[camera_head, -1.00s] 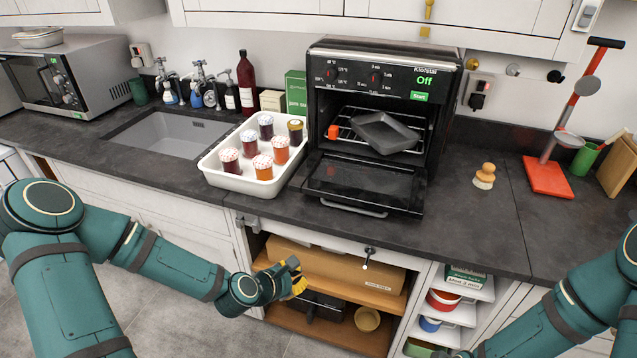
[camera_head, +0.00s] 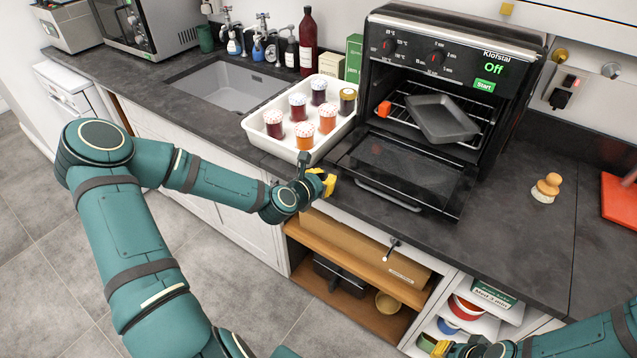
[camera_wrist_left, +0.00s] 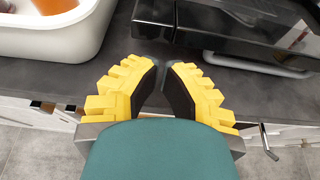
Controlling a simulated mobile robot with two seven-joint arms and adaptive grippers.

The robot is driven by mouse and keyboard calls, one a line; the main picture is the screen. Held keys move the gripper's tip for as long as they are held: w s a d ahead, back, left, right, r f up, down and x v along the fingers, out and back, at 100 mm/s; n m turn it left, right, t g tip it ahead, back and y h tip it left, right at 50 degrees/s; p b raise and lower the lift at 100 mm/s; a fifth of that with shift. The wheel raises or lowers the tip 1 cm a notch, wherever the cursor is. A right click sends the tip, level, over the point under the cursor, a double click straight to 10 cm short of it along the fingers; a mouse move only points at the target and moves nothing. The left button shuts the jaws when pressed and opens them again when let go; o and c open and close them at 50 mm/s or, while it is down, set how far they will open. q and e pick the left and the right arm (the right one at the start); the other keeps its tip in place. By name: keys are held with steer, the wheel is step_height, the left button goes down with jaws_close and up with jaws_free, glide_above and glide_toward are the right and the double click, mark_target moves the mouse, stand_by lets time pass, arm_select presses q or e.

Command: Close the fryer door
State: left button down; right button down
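The fryer (camera_head: 455,60) is a black countertop oven with green "Off" and "Start" displays. Its glass door (camera_head: 405,168) is folded down open, out over the counter, with a bar handle (camera_head: 388,195) along its front edge. My left gripper (camera_head: 327,182) is at the counter's front edge, left of the door and apart from it. In the left wrist view its yellow fingers (camera_wrist_left: 165,65) are empty, with a narrow gap between them; the door handle (camera_wrist_left: 255,65) shows to their right. My right gripper (camera_head: 440,348) is low at the bottom edge, mostly cut off.
A dark tray (camera_head: 443,118) sits on the rack inside the fryer, beside a small orange item (camera_head: 384,109). A white tray (camera_head: 262,133) of jars stands close left of the door. Open shelves (camera_head: 355,245) lie below.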

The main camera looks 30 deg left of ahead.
arm_select(q)
steer(key=shift+x, duration=2.25)
arm_select(e)
steer(key=shift+f, duration=0.25)
